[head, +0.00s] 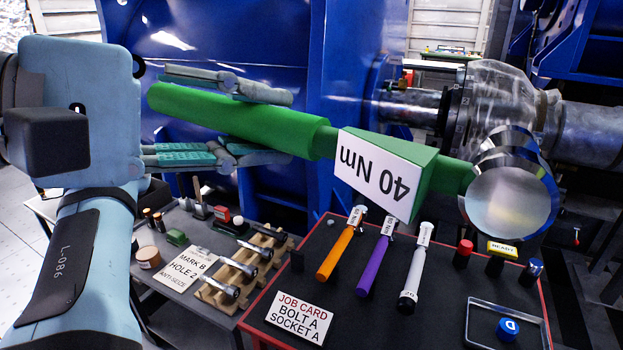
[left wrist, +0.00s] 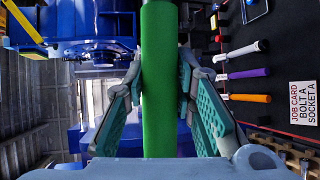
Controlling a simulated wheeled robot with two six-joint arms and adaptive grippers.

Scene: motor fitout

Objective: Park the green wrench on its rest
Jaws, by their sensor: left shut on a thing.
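The green wrench (head: 225,115) has a thick handle, a white "40 Nm" label that reads upside down and a round metallic head at the right. It is held in the air above the dark tool board (head: 440,320), tilted slightly down to the right. My left gripper (head: 275,127) is shut around its handle, one finger on each side. In the left wrist view the handle (left wrist: 159,90) runs upright between the finger pads. My right gripper is not in view.
Orange (head: 341,245), purple (head: 376,255) and white (head: 413,270) wrenches lie on the board. A job card (head: 299,317) and a metal tray (head: 480,330) are in front. A wooden bolt rack (head: 245,265) stands left. Blue machinery (head: 230,45) fills the back.

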